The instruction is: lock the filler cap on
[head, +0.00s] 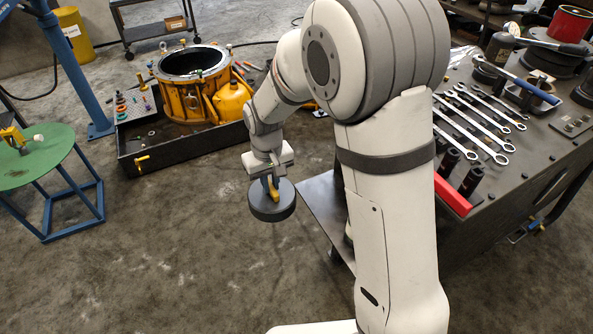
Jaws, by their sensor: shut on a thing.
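My gripper (269,182) is shut on the yellow handle of a thick, dark grey round disc (272,211), which looks like the filler cap. The cap hangs below the gripper, roughly level, above bare floor. The yellow housing (186,103) stands in a dark tray at the upper left, with a round grey rim around its dark open top. The cap is clear of the housing, nearer to me and to its right. My arm covers part of the view to the right of the gripper.
The dark tray (162,158) has raised sides and holds small coloured parts. A green-topped stool (45,165) stands at left, near a blue post (75,75). A workbench with wrenches (470,127) and a red pot (570,24) is at right. The floor (150,260) in front is clear.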

